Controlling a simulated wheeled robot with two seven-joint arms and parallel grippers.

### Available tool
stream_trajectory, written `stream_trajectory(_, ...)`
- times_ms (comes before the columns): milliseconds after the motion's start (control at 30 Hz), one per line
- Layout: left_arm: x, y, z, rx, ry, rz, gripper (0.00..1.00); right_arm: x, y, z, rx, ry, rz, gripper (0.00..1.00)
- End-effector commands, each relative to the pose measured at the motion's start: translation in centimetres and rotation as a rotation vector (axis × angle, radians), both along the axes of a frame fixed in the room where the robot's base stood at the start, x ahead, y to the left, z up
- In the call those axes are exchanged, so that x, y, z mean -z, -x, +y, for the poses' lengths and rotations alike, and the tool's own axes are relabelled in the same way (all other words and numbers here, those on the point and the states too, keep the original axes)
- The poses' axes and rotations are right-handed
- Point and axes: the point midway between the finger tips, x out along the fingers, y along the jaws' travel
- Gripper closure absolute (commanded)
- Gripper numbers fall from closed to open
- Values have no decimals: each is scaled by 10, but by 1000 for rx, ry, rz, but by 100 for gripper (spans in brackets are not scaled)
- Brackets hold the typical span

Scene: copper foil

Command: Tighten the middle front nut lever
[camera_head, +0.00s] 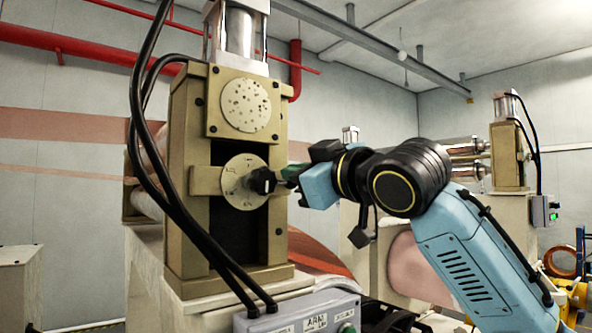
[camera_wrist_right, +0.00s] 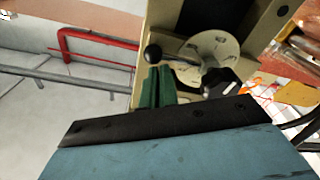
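The nut lever shows in the right wrist view as a black ball knob (camera_wrist_right: 152,53) on a short bar, in front of a round pale dial (camera_wrist_right: 203,50). A black lobed hand knob (camera_wrist_right: 222,84) sits at the dial's lower right. In the head view the dial (camera_head: 235,182) is on the front of the tan press stand, with a dark knob (camera_head: 262,181) before it. My right gripper (camera_head: 288,174) reaches in from the right, close to this knob. Its green fingers (camera_wrist_right: 158,86) are close together just below the ball knob; contact cannot be told. My left gripper is out of view.
The tan stand (camera_head: 187,130) carries a speckled disc (camera_head: 246,105) above the dial. Black cables (camera_head: 165,175) hang along its left side. A grey control box (camera_head: 300,316) is below. Another similar machine (camera_head: 508,155) stands at the right, behind my arm.

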Motion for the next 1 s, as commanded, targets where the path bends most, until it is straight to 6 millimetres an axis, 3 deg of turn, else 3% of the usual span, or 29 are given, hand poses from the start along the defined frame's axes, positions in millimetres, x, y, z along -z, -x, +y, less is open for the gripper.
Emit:
stream_trajectory(267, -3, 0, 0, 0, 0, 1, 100, 4, -3, 1, 5, 11, 18, 100)
stream_trajectory(567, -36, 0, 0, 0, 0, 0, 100, -41, 17, 16, -13, 4, 1, 100)
stream_trajectory(600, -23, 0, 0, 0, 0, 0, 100, -33, 26, 6, -10, 2, -4, 100)
stream_trajectory(700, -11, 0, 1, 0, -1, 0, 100, -28, 45, -10, -9, 2, -3, 100)
stream_trajectory(1000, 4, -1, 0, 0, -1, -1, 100, -27, 86, -42, -11, 2, -2, 100)
